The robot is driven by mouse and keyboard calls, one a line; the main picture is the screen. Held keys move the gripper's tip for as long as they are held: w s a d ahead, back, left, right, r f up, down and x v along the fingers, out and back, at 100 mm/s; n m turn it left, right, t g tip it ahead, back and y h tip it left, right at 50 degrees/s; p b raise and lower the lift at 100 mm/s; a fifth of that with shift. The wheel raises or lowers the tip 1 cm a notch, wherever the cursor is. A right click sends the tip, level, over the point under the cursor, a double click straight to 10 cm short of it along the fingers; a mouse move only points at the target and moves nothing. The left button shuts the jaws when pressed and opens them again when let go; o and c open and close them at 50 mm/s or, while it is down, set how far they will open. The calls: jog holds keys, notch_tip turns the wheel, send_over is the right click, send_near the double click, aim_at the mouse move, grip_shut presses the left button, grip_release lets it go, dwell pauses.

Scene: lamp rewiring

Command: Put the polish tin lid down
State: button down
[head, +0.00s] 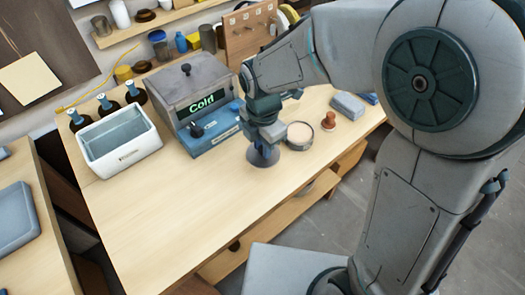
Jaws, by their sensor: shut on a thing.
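My gripper (264,146) is over the workbench, just left of the polish tin. It is shut on the polish tin lid (262,160), a small dark round piece below the fingers. The lid is low over the bench top; I cannot tell whether it touches the wood. The polish tin (299,135) stands open on the bench to the right, with a pale round surface inside a dark rim. My gripper hides part of the lid.
A grey-blue box reading "Cold" (195,88) stands behind left. A white basin (118,144) is farther left. A red-brown knobbed piece (328,121) and a grey block (347,106) lie right of the tin. The bench front (185,210) is clear.

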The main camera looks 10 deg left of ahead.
jog(key=shift+f, duration=1.95)
jog(key=shift+f, duration=0.2)
jog(key=c, duration=1.3)
grip_release()
jog(key=shift+o, duration=0.2)
jog(key=shift+r, duration=0.1)
